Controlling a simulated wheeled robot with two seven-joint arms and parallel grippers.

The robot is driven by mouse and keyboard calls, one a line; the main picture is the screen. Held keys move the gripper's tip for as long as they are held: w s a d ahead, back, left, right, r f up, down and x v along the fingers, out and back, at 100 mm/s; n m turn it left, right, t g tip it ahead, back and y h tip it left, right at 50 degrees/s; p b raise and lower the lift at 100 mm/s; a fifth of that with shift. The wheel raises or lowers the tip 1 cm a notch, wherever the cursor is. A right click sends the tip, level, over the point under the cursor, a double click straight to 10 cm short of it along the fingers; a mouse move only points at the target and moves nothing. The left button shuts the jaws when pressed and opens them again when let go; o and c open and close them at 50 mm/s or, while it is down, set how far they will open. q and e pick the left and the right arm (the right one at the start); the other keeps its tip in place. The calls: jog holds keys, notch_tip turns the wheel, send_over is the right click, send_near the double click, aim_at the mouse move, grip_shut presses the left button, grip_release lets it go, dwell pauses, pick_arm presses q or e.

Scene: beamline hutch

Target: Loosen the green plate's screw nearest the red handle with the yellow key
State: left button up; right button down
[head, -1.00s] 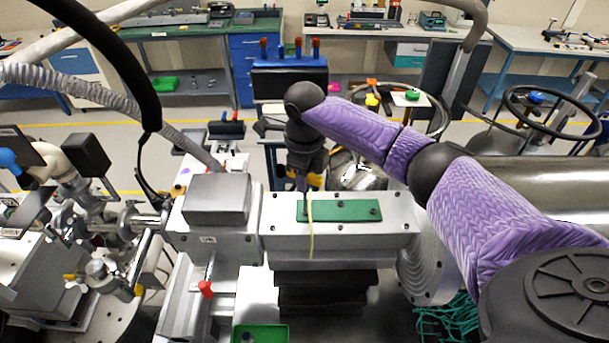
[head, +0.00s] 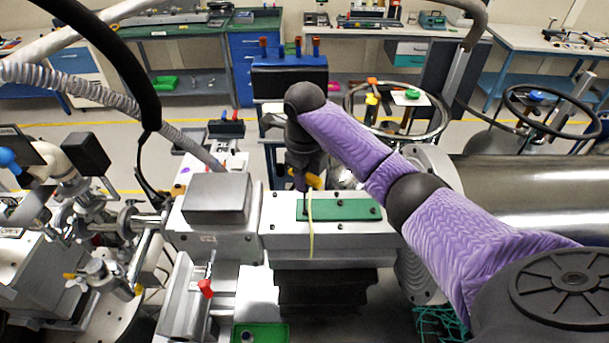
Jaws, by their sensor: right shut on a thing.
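The green plate (head: 345,210) lies on top of the grey metal block in the middle, with dark screws showing on its right part. The yellow key (head: 311,235) is upright at the plate's left end, its thin yellow length hanging down in front of the block. My right gripper (head: 306,186) is shut on the key, just above the plate's left end. The gripper hides the screw there, and I cannot tell whether the key's tip sits in it. The red handle (head: 205,288) is at the front left, below the block. My left gripper is not in view.
A grey box (head: 217,198) stands left of the plate. A green tray (head: 262,333) is at the bottom edge. A black hose (head: 115,60) arches at the upper left. A large metal cylinder (head: 530,190) lies at the right.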

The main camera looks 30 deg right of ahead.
jog(key=shift+f, duration=0.5)
dwell(0.3)
jog(key=n, duration=0.6)
jog(key=shift+r+n, duration=0.1)
jog(key=shift+n, duration=0.9)
jog(key=n, duration=0.4)
